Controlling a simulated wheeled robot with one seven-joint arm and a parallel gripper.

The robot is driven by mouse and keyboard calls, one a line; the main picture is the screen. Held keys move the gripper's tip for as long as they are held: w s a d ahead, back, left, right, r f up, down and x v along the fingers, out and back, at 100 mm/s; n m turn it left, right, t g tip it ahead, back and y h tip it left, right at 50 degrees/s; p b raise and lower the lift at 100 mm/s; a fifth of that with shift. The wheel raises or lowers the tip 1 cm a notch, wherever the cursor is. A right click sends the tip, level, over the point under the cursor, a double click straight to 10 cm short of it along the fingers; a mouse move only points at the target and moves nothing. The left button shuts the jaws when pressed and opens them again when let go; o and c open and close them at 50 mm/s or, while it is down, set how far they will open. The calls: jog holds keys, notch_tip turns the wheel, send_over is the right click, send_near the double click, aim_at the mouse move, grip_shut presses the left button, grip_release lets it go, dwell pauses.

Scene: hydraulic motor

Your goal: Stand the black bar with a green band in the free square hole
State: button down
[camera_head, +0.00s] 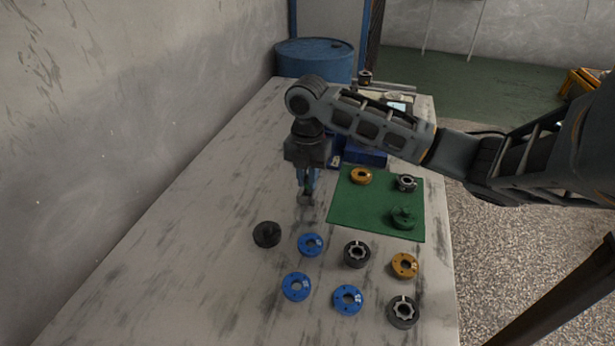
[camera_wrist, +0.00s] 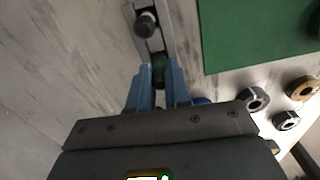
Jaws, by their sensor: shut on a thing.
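My gripper (camera_head: 308,190) points down over the left part of the table, left of the green mat. Its two blue fingers, also seen in the wrist view (camera_wrist: 159,78), are closed on a dark bar with a green band (camera_wrist: 159,66). Just beyond the fingers in the wrist view is a grey holder (camera_wrist: 155,43), which shows small under the gripper in the head view (camera_head: 305,200). A black round-topped piece (camera_wrist: 146,23) stands at its far end. The free square hole is not clearly visible, and I cannot tell whether the bar's lower end is in it.
The green mat (camera_head: 350,212) carries an orange ring, a dark ring and a green part. Several blue, orange and dark rings lie on the front of the table, with a black round part (camera_head: 266,234) at left. Blue bins (camera_head: 365,157) stand behind the mat; a blue barrel (camera_head: 314,60) is farther back.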

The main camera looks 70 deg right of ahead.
jog(key=shift+f+b, duration=0.35)
jog(key=shift+f, duration=0.1)
dwell(0.4)
jog(key=c, duration=1)
grip_release()
jog(key=shift+o, duration=0.3)
jog(key=o, duration=0.4)
jog(key=shift+c, duration=0.2)
jog(key=shift+r, duration=0.1)
jog(key=shift+r+p, duration=2.6)
jog(key=shift+r, duration=0.85)
